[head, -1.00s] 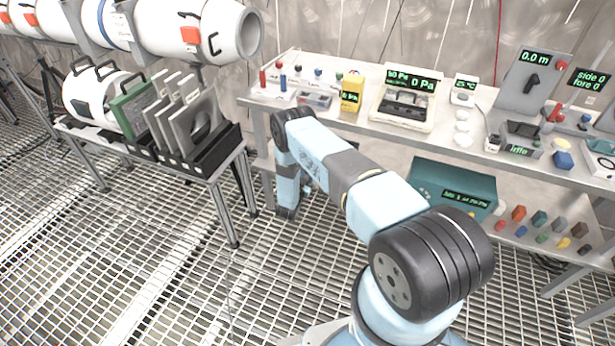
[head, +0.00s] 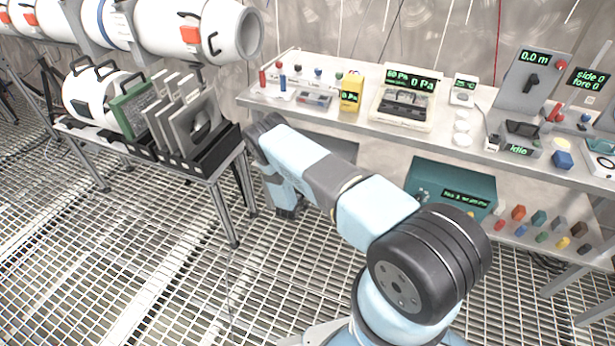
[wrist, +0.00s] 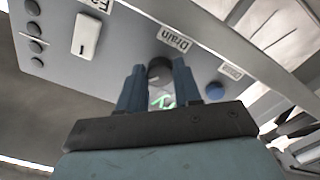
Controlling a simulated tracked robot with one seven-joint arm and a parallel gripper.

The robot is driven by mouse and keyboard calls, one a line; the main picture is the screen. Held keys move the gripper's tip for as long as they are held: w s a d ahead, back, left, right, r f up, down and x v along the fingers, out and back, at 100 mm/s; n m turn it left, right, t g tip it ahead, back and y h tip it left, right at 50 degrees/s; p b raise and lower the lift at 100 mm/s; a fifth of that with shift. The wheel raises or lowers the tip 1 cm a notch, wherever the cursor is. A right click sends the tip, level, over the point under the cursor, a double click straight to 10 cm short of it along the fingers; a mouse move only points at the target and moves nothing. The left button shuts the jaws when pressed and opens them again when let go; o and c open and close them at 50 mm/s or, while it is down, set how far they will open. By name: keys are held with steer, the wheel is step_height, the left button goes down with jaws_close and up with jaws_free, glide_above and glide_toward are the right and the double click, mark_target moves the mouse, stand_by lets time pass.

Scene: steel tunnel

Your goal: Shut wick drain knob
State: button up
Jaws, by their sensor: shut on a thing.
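In the wrist view, a dark round drain knob (wrist: 160,69) sits on a grey panel (wrist: 125,62) just below a label reading "Drain". My gripper (wrist: 157,78) is shut on this knob, with one blue finger at each side of it. The fingers and gripper body hide part of the panel, and a green lit display (wrist: 162,101) shows between the fingers. In the head view my arm reaches toward the left end of the workbench; my gripper and the knob are hidden there.
On the panel, a white rocker switch (wrist: 87,36) lies left of the knob and a blue button (wrist: 215,90) right. The workbench (head: 375,122) carries instruments. A teal box (head: 455,180) stands on its lower shelf. A rack of grey plates (head: 185,120) stands left.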

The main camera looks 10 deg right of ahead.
steer(key=shift+w+a+r+n, duration=0.1)
steer(key=shift+a+n, duration=0.05)
steer(key=shift+n, duration=4.05)
steer(key=o, duration=0.8)
steer(key=shift+c, duration=0.2)
steer(key=shift+o, duration=1.4)
steer(key=v, duration=1.3)
steer(key=shift+s+a, duration=0.2)
steer(key=shift+s, duration=0.2)
